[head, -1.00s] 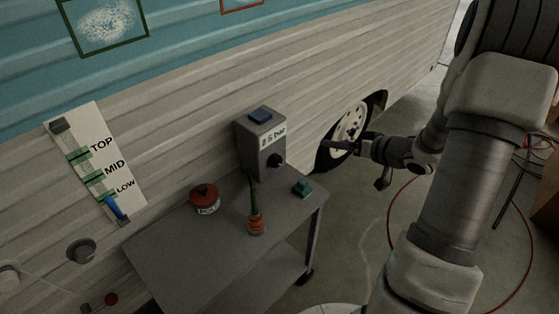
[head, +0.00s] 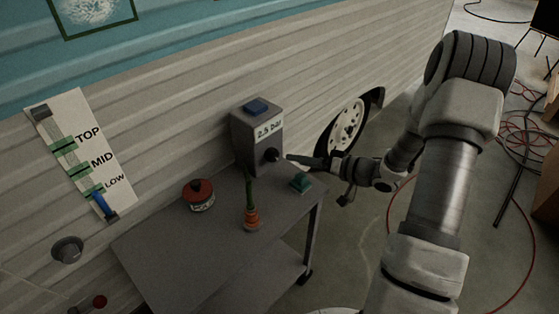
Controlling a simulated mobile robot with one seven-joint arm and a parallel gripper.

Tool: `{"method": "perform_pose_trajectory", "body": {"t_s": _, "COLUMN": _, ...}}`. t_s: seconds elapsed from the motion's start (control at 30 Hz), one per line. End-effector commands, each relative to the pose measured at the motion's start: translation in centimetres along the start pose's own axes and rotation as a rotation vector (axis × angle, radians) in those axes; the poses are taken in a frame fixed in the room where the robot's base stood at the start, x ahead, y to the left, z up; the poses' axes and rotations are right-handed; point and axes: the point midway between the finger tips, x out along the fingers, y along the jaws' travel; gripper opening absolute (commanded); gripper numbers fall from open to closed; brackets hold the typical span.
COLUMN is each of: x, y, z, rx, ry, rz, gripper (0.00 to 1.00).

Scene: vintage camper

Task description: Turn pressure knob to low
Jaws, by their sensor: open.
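The pressure box (head: 246,136) is a grey unit standing on the metal cart against the camper wall. It has a blue button (head: 256,106) on top and a white label (head: 269,129) that seems to read "2.5 bar". Its round black knob (head: 271,155) is low on the front face. My gripper (head: 292,158) is open, just right of the knob, with its dark fingers pointing left at it. A small gap seems to part them; contact cannot be told for sure.
The cart top (head: 165,247) holds a red-lidded tin (head: 199,195), an orange-handled green tool (head: 251,213) and a green block (head: 300,183). A wall panel (head: 92,128) reads TOP, MID, LOW, with a blue handle (head: 102,204) beside LOW. A wheel (head: 347,122) is behind my gripper.

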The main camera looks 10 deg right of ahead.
Motion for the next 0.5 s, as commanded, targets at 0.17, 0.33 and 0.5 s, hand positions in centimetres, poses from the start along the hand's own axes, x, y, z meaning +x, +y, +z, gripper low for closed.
{"method": "perform_pose_trajectory", "body": {"t_s": 0.17, "x": 4.0, "y": 0.1, "z": 0.2, "rx": -0.001, "ry": -0.002, "rz": -0.003, "gripper": 0.80}}
{"method": "perform_pose_trajectory", "body": {"t_s": 0.33, "x": 6.4, "y": 0.1, "z": 0.1, "rx": -0.001, "ry": 0.000, "rz": 0.000, "gripper": 0.80}}
{"method": "perform_pose_trajectory", "body": {"t_s": 0.5, "x": 7.6, "y": 0.0, "z": 0.0, "rx": 0.000, "ry": 0.000, "rz": 0.000, "gripper": 0.80}}
